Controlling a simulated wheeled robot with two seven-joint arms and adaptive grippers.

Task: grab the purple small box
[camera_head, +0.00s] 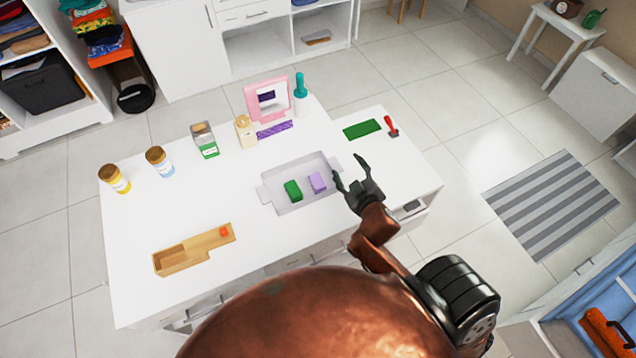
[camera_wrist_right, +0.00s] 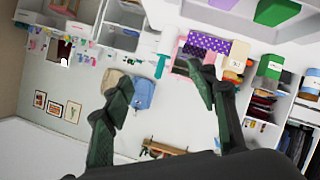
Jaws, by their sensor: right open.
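The purple small box (camera_head: 317,183) lies in a shallow white tray (camera_head: 268,196) on the white table, right beside a green small box (camera_head: 292,191). My right gripper (camera_head: 349,173) is open and empty just to the right of the tray, with its fingers apart. In the right wrist view, the open fingers (camera_wrist_right: 158,80) have nothing between them. There the purple box (camera_wrist_right: 232,5) and the green box (camera_wrist_right: 277,11) show at the top right, cut by the frame edge. My left gripper is not in view.
A wooden tray (camera_head: 170,263) with an orange piece lies at the table's front left. Jars, bottles and a pink frame (camera_head: 250,102) stand along the back. A green flat pad (camera_head: 361,129) and a red-handled tool (camera_head: 391,127) lie at the right. Much of the left table is clear.

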